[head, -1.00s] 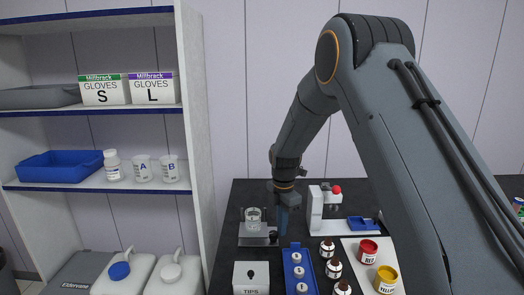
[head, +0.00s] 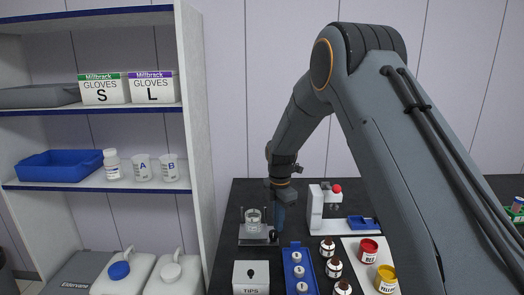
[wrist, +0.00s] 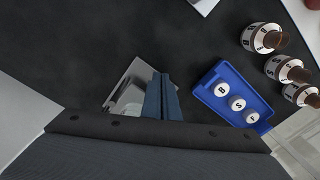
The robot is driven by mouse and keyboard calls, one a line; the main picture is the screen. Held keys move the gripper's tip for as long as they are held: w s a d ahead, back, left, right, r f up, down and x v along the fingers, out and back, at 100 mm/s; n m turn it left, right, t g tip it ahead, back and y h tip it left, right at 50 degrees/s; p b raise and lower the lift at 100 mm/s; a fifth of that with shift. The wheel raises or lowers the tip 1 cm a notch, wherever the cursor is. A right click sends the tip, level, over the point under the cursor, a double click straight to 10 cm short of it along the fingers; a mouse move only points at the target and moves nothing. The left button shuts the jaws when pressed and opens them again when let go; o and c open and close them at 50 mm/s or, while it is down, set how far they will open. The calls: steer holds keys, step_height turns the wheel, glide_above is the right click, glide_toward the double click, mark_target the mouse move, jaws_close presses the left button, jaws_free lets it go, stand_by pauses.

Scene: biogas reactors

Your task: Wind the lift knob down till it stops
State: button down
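The lift stand (head: 257,241) is a grey metal plate with a small clear vessel (head: 253,216) on it, at the back left of the dark bench. A small dark knob (head: 272,236) shows at its right side. My gripper (head: 279,229) points down with its blue fingers right at the knob, partly over it. In the wrist view the stand (wrist: 126,86) lies just left of my gripper (wrist: 162,78). The two fingers look close together there. The knob is hidden in that view, so I cannot tell whether they hold it.
A blue rack (head: 289,262) with several white-capped vials stands in front of the stand, near a TIPS box (head: 251,285). Several brown bottles (head: 333,268) and red and yellow jars (head: 368,250) stand to the right. A white instrument (head: 315,208) is close to my gripper's right.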

steer(key=shift+w, duration=0.1)
stand_by(0.3)
steer(key=shift+w+d, duration=0.1)
steer(key=shift+w, duration=0.1)
step_height(320, 180, up, 6)
steer(key=p, duration=0.2)
stand_by(0.3)
